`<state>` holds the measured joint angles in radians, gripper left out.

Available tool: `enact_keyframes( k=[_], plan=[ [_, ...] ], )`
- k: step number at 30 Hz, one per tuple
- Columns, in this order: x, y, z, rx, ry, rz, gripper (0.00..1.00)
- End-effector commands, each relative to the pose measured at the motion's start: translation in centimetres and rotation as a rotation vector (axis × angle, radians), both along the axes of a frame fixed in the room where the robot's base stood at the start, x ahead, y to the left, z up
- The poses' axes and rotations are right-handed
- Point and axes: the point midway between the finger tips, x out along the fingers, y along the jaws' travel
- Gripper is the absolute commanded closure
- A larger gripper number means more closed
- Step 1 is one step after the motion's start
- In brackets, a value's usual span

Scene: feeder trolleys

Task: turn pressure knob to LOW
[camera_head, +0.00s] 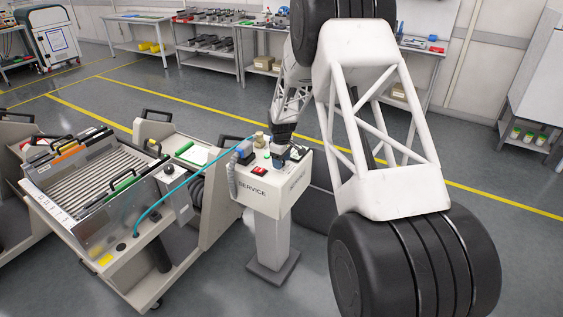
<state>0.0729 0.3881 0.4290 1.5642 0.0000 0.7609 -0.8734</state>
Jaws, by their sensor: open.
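A white service pedestal (270,195) stands at the centre with small fittings on top. My gripper (280,158) points down over the back right of that top, close above or around a small dark and bluish part. The jaws are small here and partly hidden by the wrist, so contact cannot be told. A pressure knob is not clearly readable, nor is any LOW mark. A beige round fitting (260,138) stands left of my gripper. A round black knob (168,170) sits on a box on the trolley to the left.
A red switch (259,171) is at the pedestal's front. A blue-grey fitting (243,150) with a grey hose is at its left. A teal hose (165,197) runs to the feeder trolley (115,262). Workbenches (211,56) stand behind; floor between is clear.

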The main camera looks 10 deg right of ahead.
Motion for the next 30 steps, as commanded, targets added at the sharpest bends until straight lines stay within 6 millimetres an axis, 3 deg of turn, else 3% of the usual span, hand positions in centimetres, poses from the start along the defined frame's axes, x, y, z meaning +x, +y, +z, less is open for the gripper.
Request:
enact_keyframes(
  k=[18, 30],
  plan=[
    [0.0, 0.0, 6.7, 0.000, -0.001, 0.000, 0.41],
    [0.0, 0.0, 7.2, 0.000, -0.001, 0.000, 0.41]
  ],
)
